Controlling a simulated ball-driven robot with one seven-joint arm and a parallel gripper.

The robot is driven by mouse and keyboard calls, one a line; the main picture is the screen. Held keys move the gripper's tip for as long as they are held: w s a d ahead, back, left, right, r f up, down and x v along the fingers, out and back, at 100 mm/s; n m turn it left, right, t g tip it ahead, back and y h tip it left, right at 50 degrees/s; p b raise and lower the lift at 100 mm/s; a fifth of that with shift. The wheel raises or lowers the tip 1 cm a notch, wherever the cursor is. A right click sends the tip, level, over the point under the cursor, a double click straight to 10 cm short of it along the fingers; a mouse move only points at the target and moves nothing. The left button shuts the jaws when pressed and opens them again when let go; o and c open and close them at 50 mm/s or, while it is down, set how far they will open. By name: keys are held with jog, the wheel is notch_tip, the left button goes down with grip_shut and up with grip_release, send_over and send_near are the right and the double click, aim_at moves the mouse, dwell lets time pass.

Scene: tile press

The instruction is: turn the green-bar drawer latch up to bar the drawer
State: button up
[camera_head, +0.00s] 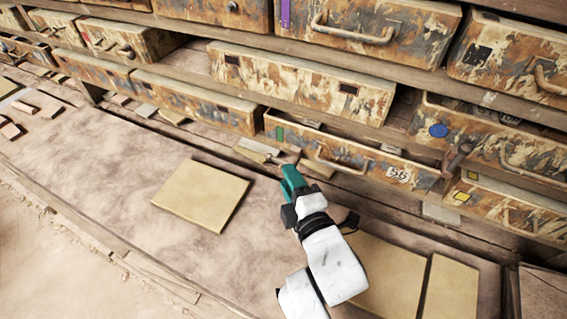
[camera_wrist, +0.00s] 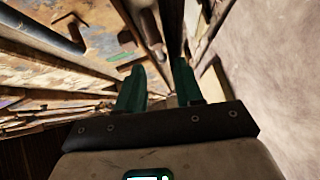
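A small brown piece (camera_head: 271,158), which looks like the latch, lies below the green mark, tilted. In the wrist view a brown bar (camera_wrist: 150,32) stands ahead of the fingers. My gripper (camera_head: 287,168) has teal fingers just below it. In the wrist view my gripper (camera_wrist: 159,66) is open with an empty gap; contact cannot be told.
Other rusty drawers, including one with a blue dot (camera_head: 470,135), surround it. A brown peg-like piece (camera_head: 457,155) stands at its right end. A tan tile (camera_head: 203,193) lies on the bench to the left; more tiles (camera_head: 385,275) lie at the right.

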aim_at(280, 161)
jog(key=x, duration=0.4)
jog(key=shift+w+a+f, duration=0.1)
jog(key=shift+w+a, duration=0.05)
jog(key=shift+w, duration=0.2)
jog(key=shift+c, duration=0.5)
grip_shut()
